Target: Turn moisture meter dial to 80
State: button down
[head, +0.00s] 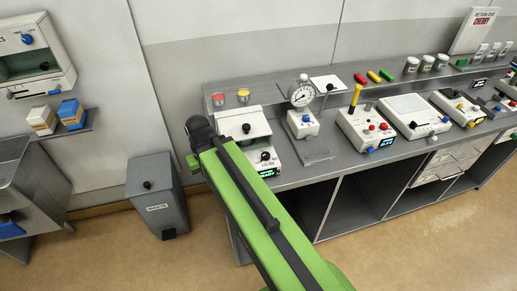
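No label I can read names the moisture meter. One candidate is a white device (243,125) at the left end of the grey bench. It has a lid with a black knob, a lower black dial (265,156) and a small lit green display (268,172). The dial's scale is too small to read. My green arm crosses in front of the device's left side and hides part of it. The arm reaches up to a black joint at its far end. My gripper does not show.
The grey bench (330,171) carries a round gauge (301,94) on a stand and several white instruments to the right. A grey waste bin (157,194) stands on the floor to the left. A wall unit (33,52) hangs at the upper left. Floor is clear at front right.

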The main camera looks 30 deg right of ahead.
aim_at(265, 155)
jog(key=z, duration=0.1)
jog(key=k, duration=1.2)
jog(key=z, duration=0.35)
jog(key=i, duration=0.75)
jog(key=z, duration=0.05)
